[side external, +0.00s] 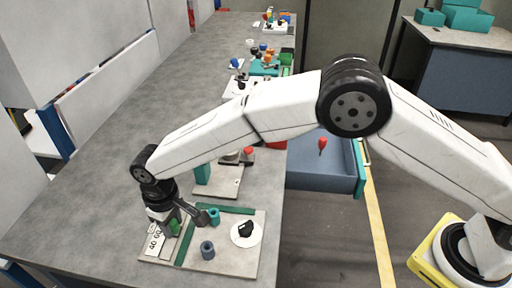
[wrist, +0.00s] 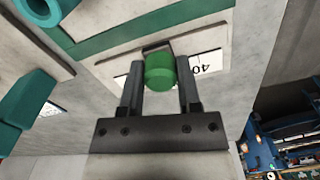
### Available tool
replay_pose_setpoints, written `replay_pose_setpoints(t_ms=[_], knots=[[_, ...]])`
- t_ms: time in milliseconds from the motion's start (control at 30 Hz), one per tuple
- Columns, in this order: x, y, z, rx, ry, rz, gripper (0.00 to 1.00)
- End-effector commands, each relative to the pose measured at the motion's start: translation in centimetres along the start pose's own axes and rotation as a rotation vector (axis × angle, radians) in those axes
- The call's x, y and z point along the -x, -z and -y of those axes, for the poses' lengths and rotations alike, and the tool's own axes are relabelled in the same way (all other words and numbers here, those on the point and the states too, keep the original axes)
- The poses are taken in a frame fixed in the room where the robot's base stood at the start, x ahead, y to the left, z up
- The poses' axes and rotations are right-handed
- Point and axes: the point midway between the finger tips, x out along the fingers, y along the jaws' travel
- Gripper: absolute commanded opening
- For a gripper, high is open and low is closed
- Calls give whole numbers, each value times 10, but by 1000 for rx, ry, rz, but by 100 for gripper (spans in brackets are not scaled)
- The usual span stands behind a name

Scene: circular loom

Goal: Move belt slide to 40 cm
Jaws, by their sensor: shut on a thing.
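The slide's green knob (wrist: 160,72) sits between the two fingers of my gripper (wrist: 159,84), which is shut on it. The knob also shows as a small green piece (side external: 174,227) in the side view, partly covered by my fingers. A white scale strip (wrist: 207,62) lies beside the knob, with the figure 40 just right of it in the wrist view. In the side view the strip (side external: 153,241) shows 40 and 60. My gripper (side external: 173,222) is low over the left part of the board. The slide's exact reading cannot be told.
The grey board (side external: 230,262) also bears a blue-grey ring (side external: 207,250), a teal cup (side external: 213,216), a green bar (side external: 186,244) and a white dial with a black knob (side external: 246,230). A second board (side external: 231,190) lies behind. An open blue drawer (side external: 320,170) is at right.

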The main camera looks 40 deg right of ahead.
Motion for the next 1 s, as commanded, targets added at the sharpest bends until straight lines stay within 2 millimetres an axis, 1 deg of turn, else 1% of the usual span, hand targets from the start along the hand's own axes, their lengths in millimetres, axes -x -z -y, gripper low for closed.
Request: replay_pose_setpoints(t_ms=[33, 100, 200, 300, 533, 567, 600, 633, 667, 1000], knots=[[1, -2, 12, 5, 1, -1, 0], [1, -5, 24, 4, 1, -1, 0], [1, -8, 37, 2, 1, -2, 0], [2, -9, 42, 1, 2, -2, 0], [2, -9, 43, 1, 4, -2, 0], [2, -9, 44, 1, 5, -2, 49], [1, -9, 44, 2, 5, -2, 62], [1, -9, 43, 1, 4, -2, 71], [1, -9, 43, 1, 4, -2, 78], [2, -9, 41, 0, 2, -1, 78]])
